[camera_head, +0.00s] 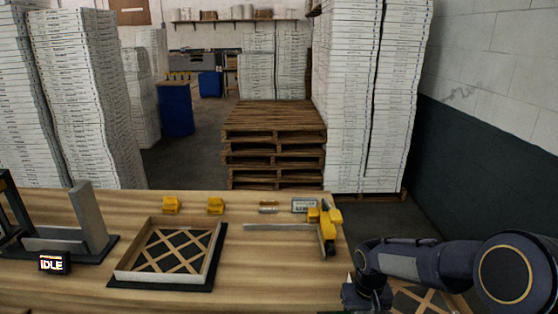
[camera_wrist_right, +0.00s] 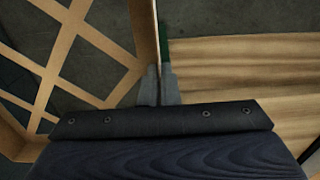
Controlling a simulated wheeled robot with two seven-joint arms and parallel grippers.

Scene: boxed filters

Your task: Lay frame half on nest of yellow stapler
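My right gripper (camera_wrist_right: 158,88) is shut on the thin side wall of a brown lattice frame half (camera_wrist_right: 85,45) in the wrist view. In the head view this frame half (camera_head: 428,300) shows partly at the bottom right, under my right arm, by the table's right end. A pale, shallow square frame (camera_head: 215,254) with brown lattice inside lies on a dark base plate (camera_head: 208,281) on the table. A yellow tool (camera_head: 327,232) with a long metal bar stands at the table's right; I cannot tell whether it is the stapler. My left gripper is not in view.
The wooden table (camera_head: 270,280) is bare between the dark plate and my right arm. Two small yellow blocks (camera_head: 171,204) (camera_head: 215,205) and a small display box (camera_head: 305,206) stand at the back. A grey upright fixture (camera_head: 88,217) and an IDLE display (camera_head: 54,263) are at left.

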